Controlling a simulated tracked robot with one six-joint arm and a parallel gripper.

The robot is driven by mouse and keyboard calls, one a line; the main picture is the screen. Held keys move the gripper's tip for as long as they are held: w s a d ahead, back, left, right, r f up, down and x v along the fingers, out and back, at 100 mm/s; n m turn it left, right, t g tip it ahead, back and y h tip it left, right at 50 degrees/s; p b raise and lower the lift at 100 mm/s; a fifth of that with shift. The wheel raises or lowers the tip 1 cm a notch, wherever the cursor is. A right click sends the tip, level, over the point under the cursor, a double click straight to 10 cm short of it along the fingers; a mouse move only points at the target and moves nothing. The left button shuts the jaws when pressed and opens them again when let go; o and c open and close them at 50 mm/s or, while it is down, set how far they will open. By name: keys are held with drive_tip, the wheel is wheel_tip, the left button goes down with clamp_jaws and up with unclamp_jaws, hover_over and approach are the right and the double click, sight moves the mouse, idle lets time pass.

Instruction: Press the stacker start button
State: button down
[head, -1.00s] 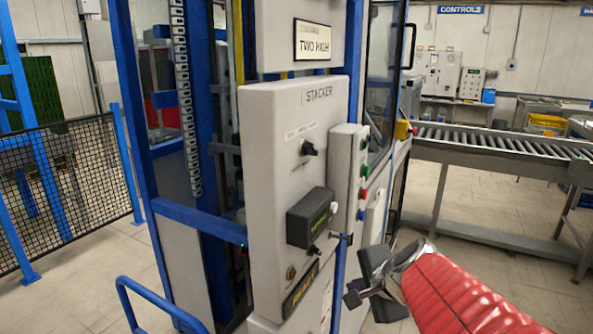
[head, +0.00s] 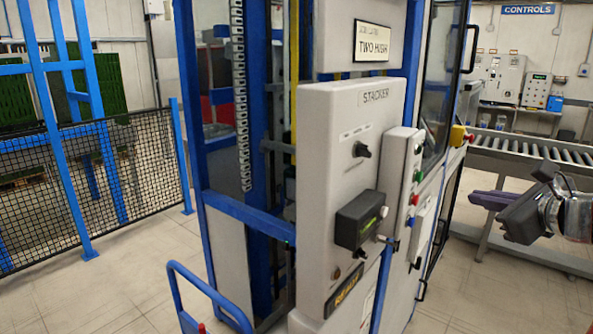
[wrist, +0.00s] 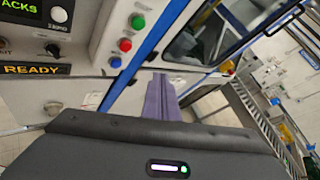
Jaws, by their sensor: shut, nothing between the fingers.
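The stacker control panel (head: 345,180) stands mid-picture in the head view. Its narrow side box (head: 400,165) carries a green button (head: 418,176), a red button (head: 414,199) and a blue button (head: 411,221). The green button (wrist: 137,21), red button (wrist: 125,45) and blue button (wrist: 115,62) also show at upper left in the wrist view. Button labels are too small to read. My gripper (head: 478,199) is right of the side box, apart from it in the picture. Its purple fingers (wrist: 160,90) are shut and empty.
A READY display (wrist: 35,69) is lit on the panel. A yellow box with a red button (head: 459,136) sits beyond the cabinet door. A roller conveyor (head: 520,150) runs behind my gripper. A blue rail (head: 205,290) stands front left, a mesh fence (head: 110,185) farther left.

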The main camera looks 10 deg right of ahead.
sight(420, 177)
drive_tip(key=shift+s+d+r, duration=0.2)
drive_tip(key=shift+r, duration=0.45)
drive_tip(key=shift+w, duration=0.1)
drive_tip(key=w+a, duration=0.5)
drive_tip(key=w, duration=0.1)
drive_tip(key=shift+w+a, duration=0.2)
drive_tip(key=shift+w, duration=0.2)
drive_tip(key=shift+w+a, duration=0.1)
idle(1.8)
drive_tip(key=shift+w+a, duration=0.15)
drive_tip(key=shift+w, duration=0.15)
